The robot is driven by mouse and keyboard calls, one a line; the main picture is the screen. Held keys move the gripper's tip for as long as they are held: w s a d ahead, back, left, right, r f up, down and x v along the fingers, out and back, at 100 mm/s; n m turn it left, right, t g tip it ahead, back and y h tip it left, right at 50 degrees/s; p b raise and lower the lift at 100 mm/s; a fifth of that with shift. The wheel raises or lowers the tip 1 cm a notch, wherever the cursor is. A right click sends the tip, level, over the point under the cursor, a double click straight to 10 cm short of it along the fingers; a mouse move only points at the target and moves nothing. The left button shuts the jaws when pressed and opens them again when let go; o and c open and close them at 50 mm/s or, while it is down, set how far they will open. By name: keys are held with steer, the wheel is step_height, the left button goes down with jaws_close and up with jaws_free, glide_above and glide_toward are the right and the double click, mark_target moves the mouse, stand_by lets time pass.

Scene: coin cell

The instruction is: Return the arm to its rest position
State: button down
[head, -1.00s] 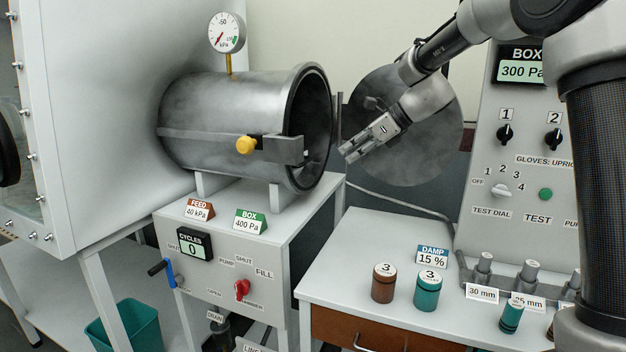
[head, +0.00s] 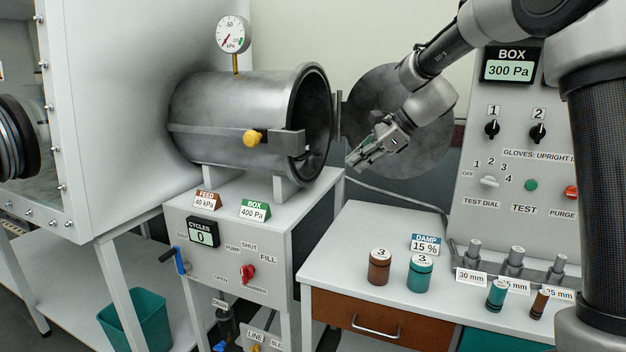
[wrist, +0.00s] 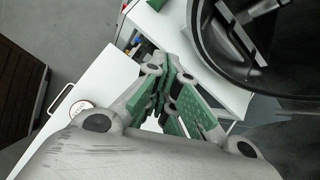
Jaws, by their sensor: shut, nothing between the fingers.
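My gripper (head: 362,158) is up in the air in the head view, between the open steel chamber (head: 240,122) and its round door (head: 425,140). Its fingers point down and left, beside the chamber's mouth. The fingers are shut and empty. In the wrist view my gripper (wrist: 172,62) shows with green pads closed together, above the edge of a white surface. The dark round chamber mouth (wrist: 270,45) lies at the upper right there.
The bench (head: 345,235) below bears a brown jar (head: 379,270), a teal jar (head: 420,276) and several posts by the control panel (head: 515,220). A yellow knob (head: 251,138) sticks out from the chamber. A teal bin (head: 135,318) stands on the low shelf.

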steer(key=s+d+n+h, duration=0.2)
steer(key=s+d+n, duration=0.4)
steer(key=s, duration=0.6)
steer(key=s+d+f+n+t+h, duration=0.1)
steer(key=s+d+n+h, duration=0.2)
steer(key=s+d, duration=0.7)
steer(key=s+d+n+h, duration=0.3)
steer(key=s+d+n, duration=0.5)
steer(key=s, duration=0.6)
steer(key=shift+d+f+n, duration=0.3)
